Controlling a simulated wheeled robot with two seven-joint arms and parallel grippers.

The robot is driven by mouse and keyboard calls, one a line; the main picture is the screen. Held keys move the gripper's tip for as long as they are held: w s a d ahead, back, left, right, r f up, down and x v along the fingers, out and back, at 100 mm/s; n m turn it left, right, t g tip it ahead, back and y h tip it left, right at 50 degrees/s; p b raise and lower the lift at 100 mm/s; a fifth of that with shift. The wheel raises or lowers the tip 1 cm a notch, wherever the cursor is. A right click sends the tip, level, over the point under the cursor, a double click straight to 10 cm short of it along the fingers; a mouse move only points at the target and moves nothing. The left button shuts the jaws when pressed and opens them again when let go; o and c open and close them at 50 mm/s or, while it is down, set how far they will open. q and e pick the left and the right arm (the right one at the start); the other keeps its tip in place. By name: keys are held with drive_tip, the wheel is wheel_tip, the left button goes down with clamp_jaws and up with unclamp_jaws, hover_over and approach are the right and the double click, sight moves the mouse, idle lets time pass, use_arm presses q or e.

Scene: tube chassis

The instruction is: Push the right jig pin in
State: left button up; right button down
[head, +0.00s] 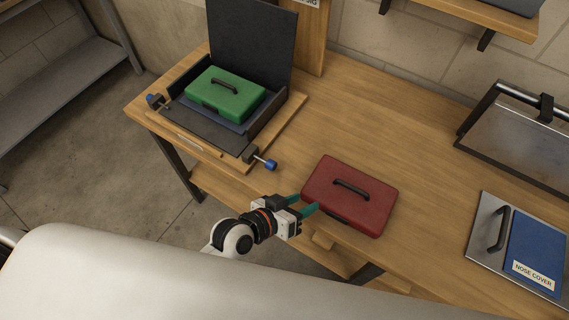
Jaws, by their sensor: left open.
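The right jig pin (265,164) has a blue knob on a short metal shaft and sticks out from a small black block at the jig's front right corner. The jig (205,140) is a dark tray on a wooden base, with a tall dark panel behind. My left gripper (304,204) has teal fingers, open and empty. It is at the bench's front edge, below and right of the right pin and apart from it, with its fingertips close to the red case. My right gripper is not in view.
A green case (224,94) sits in the jig. A red case (350,194) lies on the wooden bench (370,115) right of my left gripper. A metal tray (515,135) and a blue nose cover (537,248) are at the right. The bench middle is clear.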

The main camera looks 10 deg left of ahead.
use_arm(q)
drive_tip(key=w+d+r+n+t+y, duration=0.2)
drive_tip(key=w+r+n+t+y, duration=0.3)
drive_tip(key=r+n+t, duration=0.65)
drive_tip(key=n+g+y+p, duration=0.2)
drive_tip(key=n+g+y, duration=0.7)
drive_tip(key=n+g, duration=0.1)
approach(274, 168)
drive_tip(key=p+x, duration=0.1)
drive_tip(key=x, duration=0.7)
drive_tip(key=shift+w+d, duration=0.1)
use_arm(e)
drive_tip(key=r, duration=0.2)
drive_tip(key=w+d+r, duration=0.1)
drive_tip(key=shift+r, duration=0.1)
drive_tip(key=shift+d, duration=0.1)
